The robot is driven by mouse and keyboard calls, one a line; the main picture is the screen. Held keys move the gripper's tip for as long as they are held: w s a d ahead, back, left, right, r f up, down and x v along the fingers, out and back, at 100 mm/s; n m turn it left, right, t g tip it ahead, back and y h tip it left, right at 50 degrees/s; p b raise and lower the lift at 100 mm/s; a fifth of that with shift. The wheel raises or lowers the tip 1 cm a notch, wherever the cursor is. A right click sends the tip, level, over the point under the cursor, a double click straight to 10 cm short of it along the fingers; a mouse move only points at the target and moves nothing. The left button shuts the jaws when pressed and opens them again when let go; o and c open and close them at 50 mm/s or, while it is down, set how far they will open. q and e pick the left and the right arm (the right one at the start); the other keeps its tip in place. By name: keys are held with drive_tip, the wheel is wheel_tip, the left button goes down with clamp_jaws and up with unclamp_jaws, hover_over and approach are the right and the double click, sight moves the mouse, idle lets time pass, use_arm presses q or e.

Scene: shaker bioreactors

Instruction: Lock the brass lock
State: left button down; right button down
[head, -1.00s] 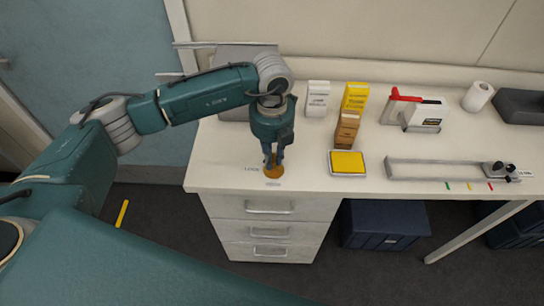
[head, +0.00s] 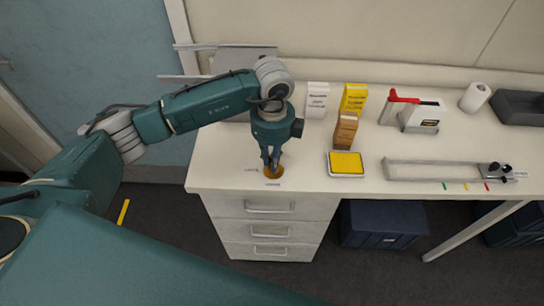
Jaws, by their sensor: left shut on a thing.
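The brass lock (head: 274,172) is a small round golden disc on the bench top near its front left edge. My left gripper (head: 271,160) points straight down over it, with its fingertips shut on the lock's raised part. The fingers hide most of the middle of the lock. Small printed labels lie beside it, to the left and in front, too small to read. My right gripper does not show.
The white bench (head: 225,160) has drawers below. A yellow pad (head: 346,164), several small boxes (head: 346,129), a red-handled device (head: 420,115), a long metal frame (head: 440,173) and a paper roll (head: 475,97) stand to the right. Bench around the lock is clear.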

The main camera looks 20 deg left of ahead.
use_arm(q)
drive_tip(key=shift+s+f, duration=0.3)
drive_tip(key=shift+f, duration=0.05)
drive_tip(key=n+p, duration=0.1)
drive_tip(key=n, duration=0.2)
drive_tip(key=shift+d+n, duration=0.1)
drive_tip(key=shift+n, duration=0.9)
drive_tip(key=shift+p, duration=0.35)
drive_tip(key=shift+d+r+n+p, duration=0.1)
drive_tip(key=shift+n+p, duration=0.4)
drive_tip(key=shift+n, duration=0.6)
drive_tip(key=shift+n+p, duration=0.3)
drive_tip(key=shift+n, duration=0.7)
drive_tip(key=c, duration=1.6)
unclamp_jaws()
drive_tip(key=shift+w, duration=0.2)
